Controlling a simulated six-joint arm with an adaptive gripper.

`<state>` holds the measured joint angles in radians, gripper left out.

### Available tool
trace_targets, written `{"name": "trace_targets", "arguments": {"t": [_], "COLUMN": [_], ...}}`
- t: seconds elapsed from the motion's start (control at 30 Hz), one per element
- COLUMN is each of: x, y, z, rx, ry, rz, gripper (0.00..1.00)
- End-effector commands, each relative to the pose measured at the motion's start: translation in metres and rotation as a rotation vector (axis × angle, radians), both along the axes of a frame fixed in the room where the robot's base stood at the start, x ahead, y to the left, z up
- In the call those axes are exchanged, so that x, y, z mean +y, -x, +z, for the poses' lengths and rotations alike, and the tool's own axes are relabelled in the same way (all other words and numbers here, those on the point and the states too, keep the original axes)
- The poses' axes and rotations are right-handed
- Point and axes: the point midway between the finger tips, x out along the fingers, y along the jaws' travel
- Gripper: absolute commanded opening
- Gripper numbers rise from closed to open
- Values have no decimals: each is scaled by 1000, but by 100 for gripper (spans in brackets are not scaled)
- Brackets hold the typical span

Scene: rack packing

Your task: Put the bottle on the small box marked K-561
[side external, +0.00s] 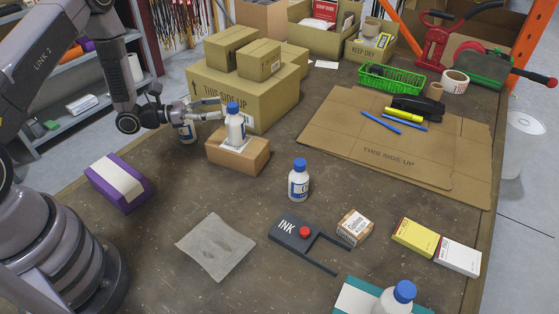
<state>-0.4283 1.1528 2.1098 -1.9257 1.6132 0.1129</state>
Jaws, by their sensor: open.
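A white bottle with a blue cap (235,128) stands upright on a small brown cardboard box (225,157). A white label shows on the box top, but its marking is too small to read. My gripper (222,108) is open beside the bottle, its fingers pointing right, near the bottle's upper part. I cannot tell whether a finger touches it.
A large carton (208,92) with smaller boxes on top stands close behind my gripper. A purple box (119,182) lies at left. Free room lies between the purple box and the cloth.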

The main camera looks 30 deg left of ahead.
Motion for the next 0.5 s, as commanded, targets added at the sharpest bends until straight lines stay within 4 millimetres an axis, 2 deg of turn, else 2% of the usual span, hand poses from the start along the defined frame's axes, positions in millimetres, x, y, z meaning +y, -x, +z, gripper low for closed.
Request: {"name": "trace_targets", "arguments": {"t": [0.1,0.3,0.43,0.5], "x": [21,44,50,45], "y": [19,43,51,53], "z": [0,0,2,13], "rx": [1,1,-3,-20], "ry": [1,0,-4,-23], "rz": [7,4,-7,-47], "gripper": [54,54,54,54]}}
